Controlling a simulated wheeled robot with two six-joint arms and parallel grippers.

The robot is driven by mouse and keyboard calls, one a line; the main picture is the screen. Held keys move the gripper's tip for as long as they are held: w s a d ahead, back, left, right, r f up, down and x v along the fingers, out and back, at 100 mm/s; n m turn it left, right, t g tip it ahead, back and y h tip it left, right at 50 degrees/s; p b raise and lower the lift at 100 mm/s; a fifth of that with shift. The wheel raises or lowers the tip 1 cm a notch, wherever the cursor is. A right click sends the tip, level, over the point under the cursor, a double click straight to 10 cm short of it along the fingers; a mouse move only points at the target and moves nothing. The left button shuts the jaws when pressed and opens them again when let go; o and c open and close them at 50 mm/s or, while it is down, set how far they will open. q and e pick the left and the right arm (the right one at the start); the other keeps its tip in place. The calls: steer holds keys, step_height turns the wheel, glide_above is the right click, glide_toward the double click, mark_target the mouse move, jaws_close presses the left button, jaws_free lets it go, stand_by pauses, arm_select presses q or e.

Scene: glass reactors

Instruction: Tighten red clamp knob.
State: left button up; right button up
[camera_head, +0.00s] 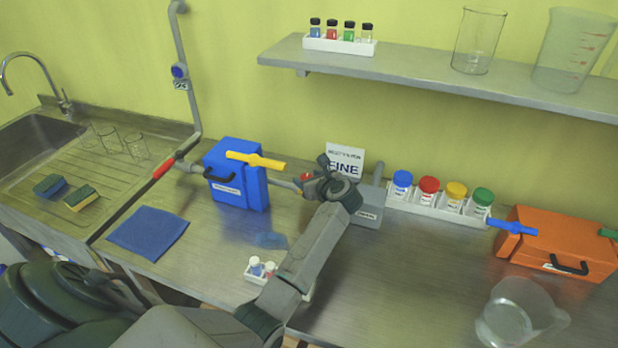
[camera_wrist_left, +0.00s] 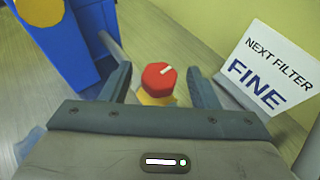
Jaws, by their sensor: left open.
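The red clamp knob (camera_wrist_left: 158,76) has a white line on its top and sits on a yellow part. In the head view the red knob (camera_head: 306,176) shows small beside my left gripper (camera_head: 314,184). In the left wrist view the left gripper (camera_wrist_left: 159,84) is open, one finger on either side of the knob, with visible gaps. The knob stands at about the fingertips; whether either finger touches it is not clear. The clamp below the knob is mostly hidden by the gripper. My right gripper is not in view.
A blue box (camera_head: 236,174) with a yellow handle stands just left of the gripper. A sign reading "NEXT FILTER FINE" (camera_wrist_left: 268,72) stands close on the right. Colour-lidded jars (camera_head: 428,190), an orange box (camera_head: 556,243) and a glass jug (camera_head: 515,312) are farther right.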

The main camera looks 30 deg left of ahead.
arm_select(q)
steer(key=c, duration=1)
steer(key=shift+m+t, duration=0.3)
steer(key=shift+t, duration=0.1)
steer(key=shift+s+a+r+m+t+h+p, duration=0.1)
steer(key=shift+s+m+t+h+p, duration=0.1)
steer(key=shift+m+t+h+p, duration=0.55)
steer(key=shift+s+a+r+m+t+h+p, duration=0.1)
steer(key=shift+m+t+h+p, duration=0.5)
steer(key=shift+m+t, duration=0.2)
steer(key=m+t+h+p, duration=0.1)
steer(key=m+h+p, duration=0.1)
steer(key=m, duration=0.1)
steer(key=shift+a+t+p, duration=0.1)
steer(key=shift+t+p, duration=0.15)
steer(key=shift+p, duration=0.1)
steer(key=shift+m+t+h+p, duration=0.4)
steer(key=shift+m+h+p, duration=0.15)
steer(key=shift+h, duration=0.4)
steer(key=shift+f, duration=0.2)
